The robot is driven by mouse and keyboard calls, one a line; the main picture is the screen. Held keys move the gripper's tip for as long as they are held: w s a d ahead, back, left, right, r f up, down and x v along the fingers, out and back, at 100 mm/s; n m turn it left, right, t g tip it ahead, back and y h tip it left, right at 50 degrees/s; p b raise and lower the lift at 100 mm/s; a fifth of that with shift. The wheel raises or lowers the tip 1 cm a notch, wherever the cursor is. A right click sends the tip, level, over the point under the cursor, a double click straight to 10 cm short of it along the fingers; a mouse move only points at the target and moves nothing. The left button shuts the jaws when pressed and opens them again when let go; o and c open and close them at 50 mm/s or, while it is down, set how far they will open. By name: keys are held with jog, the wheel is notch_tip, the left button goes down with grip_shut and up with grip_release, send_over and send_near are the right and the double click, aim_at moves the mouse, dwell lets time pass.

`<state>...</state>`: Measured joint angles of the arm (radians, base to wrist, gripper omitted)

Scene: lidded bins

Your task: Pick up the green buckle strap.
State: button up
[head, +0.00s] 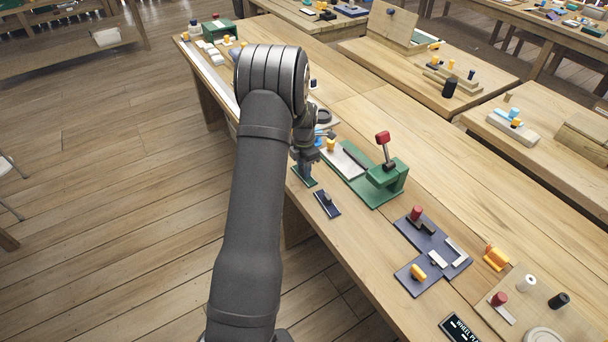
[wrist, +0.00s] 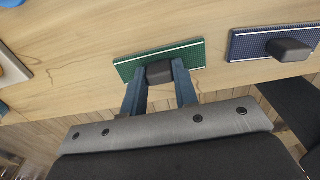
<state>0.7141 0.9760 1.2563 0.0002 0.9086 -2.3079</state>
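The green buckle strap (head: 309,183) is a flat green piece with light edge lines and a dark block-like buckle. It appears to lie on the workbench near its left edge. In the wrist view the strap (wrist: 192,55) runs across the top middle, with its dark buckle (wrist: 159,73) between my gripper's two blue-grey fingers. My gripper (head: 305,172) points down over the strap, and in the wrist view the gripper (wrist: 159,72) has one fingertip on each side of the buckle. The fingers are very close to the buckle; I cannot tell whether they press on it.
A dark blue strap (head: 327,204) with a similar buckle lies close by; it shows right in the wrist view (wrist: 262,42). A green base with a red-knobbed press (head: 388,175) stands to the right. Blue plates (head: 432,247) lie nearer. Bare wood (head: 362,237) lies between.

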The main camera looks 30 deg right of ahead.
jog(key=shift+c, duration=1.3)
